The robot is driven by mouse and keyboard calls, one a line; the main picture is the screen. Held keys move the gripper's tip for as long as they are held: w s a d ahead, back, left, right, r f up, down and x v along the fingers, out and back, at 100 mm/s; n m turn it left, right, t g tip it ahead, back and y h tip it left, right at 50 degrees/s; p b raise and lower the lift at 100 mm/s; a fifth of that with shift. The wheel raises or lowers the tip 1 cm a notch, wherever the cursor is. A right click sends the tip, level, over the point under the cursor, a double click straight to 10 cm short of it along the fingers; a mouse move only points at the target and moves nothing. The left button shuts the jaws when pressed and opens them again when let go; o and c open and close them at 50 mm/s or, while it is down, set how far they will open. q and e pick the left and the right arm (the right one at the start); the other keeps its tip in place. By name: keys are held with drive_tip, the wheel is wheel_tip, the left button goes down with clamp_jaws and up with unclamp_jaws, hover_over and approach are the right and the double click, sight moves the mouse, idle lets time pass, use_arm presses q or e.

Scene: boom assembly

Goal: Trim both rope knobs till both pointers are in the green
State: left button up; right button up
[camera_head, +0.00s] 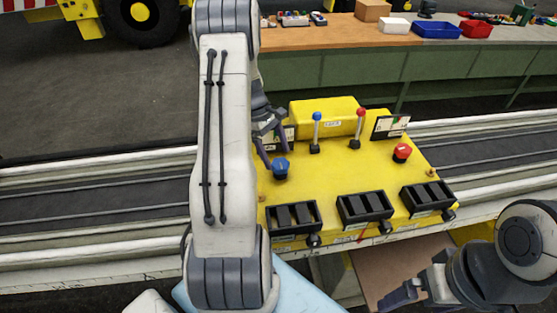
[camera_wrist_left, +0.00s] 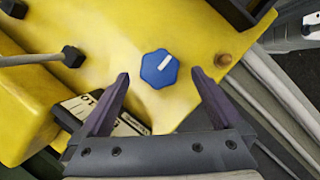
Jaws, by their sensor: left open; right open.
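The blue rope knob (camera_head: 281,168) stands at the left of the yellow console (camera_head: 340,183). The red rope knob (camera_head: 402,152) stands at the right. My left gripper (camera_head: 266,145) is open just behind the blue knob. In the left wrist view, the blue knob (camera_wrist_left: 160,69) has a white mark and lies just beyond and between the open fingertips (camera_wrist_left: 160,78), not gripped. The right pointer gauge (camera_head: 391,126) stands at the console's back right; its needle is too small to read. The left gauge (camera_head: 289,134) is partly hidden by my gripper. My right gripper (camera_head: 400,296) is open and empty at the lower right.
A blue-topped lever (camera_head: 316,131) and a red-topped lever (camera_head: 358,128) stand between the knobs. Several black slotted blocks (camera_head: 364,208) line the console's front edge. A bench (camera_head: 420,38) with bins is behind. Rails run on both sides of the console.

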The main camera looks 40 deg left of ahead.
sight(280, 168)
use_arm(q)
drive_tip(key=b+v, duration=0.1)
drive_tip(key=v, duration=0.6)
drive_tip(key=shift+r, duration=0.4)
drive_tip(key=p+x, duration=0.2)
drive_tip(key=x, duration=0.8)
drive_tip(key=shift+f, duration=0.25)
